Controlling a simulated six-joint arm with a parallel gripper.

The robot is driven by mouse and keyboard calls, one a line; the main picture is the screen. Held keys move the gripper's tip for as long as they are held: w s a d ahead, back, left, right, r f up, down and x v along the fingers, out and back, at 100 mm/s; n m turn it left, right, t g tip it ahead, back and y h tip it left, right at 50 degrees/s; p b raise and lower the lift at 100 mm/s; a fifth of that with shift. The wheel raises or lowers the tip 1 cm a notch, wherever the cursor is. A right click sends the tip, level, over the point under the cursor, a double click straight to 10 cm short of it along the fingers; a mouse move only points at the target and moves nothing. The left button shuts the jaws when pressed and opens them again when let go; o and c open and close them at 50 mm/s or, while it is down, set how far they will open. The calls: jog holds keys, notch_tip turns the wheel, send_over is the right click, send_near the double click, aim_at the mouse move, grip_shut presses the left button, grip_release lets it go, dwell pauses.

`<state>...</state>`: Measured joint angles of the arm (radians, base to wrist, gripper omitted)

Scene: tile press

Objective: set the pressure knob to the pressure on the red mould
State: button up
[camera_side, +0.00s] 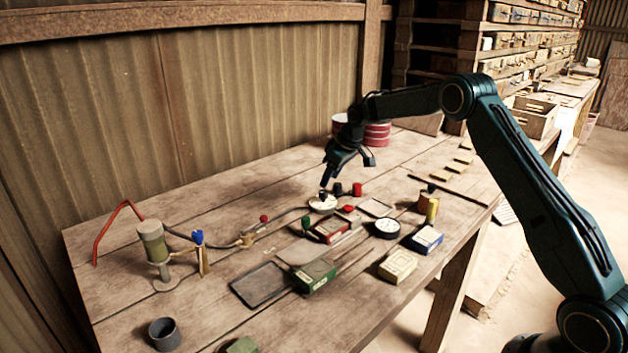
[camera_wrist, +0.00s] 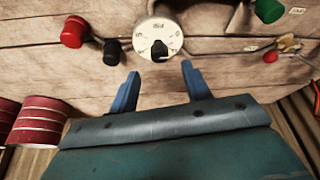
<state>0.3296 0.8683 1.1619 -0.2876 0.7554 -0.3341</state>
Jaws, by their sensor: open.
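The pressure dial (camera_side: 322,204) is a round white plate with a dark knob on it, lying on the bench below my gripper (camera_side: 327,180). In the wrist view the dial (camera_wrist: 158,38) shows marks around its rim and a black knob (camera_wrist: 159,50) at its middle; the figures are too small to read. My gripper (camera_wrist: 160,82) is open, its two blue fingers apart and empty, with the knob beyond and between their tips. The red mould (camera_side: 332,232) lies flat in front of the dial; any pressure written on it is not legible.
Red (camera_side: 357,189) and black (camera_side: 337,188) cylinders stand close by the dial, and a green knob (camera_side: 305,222) is left of the mould. Striped red tins (camera_side: 376,134) stand behind.

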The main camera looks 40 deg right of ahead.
aim_at(323, 192)
jog(key=shift+x, duration=2.75)
jog(key=c, duration=1)
